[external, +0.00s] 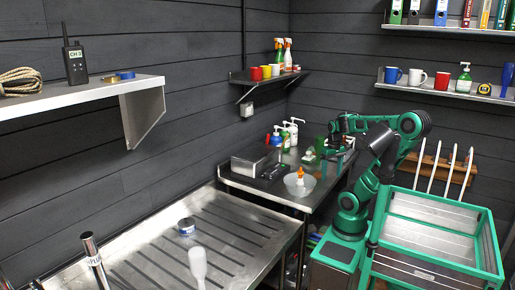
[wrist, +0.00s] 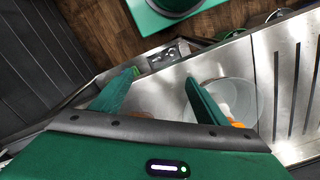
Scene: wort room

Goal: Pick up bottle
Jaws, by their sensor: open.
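Several bottles stand on the steel counter in the external view, and I cannot tell which one the task means. A small white bottle with an orange tip (external: 300,177) is in a pale bowl (external: 308,188). White pump bottles (external: 292,133), a blue-topped bottle (external: 276,138) and a green bottle (external: 320,146) are farther back. My gripper (wrist: 160,84) is open above the counter, and no bottle shows clearly held between its fingers. The bowl (wrist: 240,92) and an orange tip (wrist: 236,124) show right of my right finger, partly hidden by it.
A grey box (external: 249,163) and a dark tray lie on the counter (external: 275,188) left of the bowl. A slatted steel table (external: 225,235) adjoins it in front. Wall shelves hold cups, another pump bottle (external: 464,78) and spray bottles (external: 283,54). A green-framed cart (external: 440,225) stands at right.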

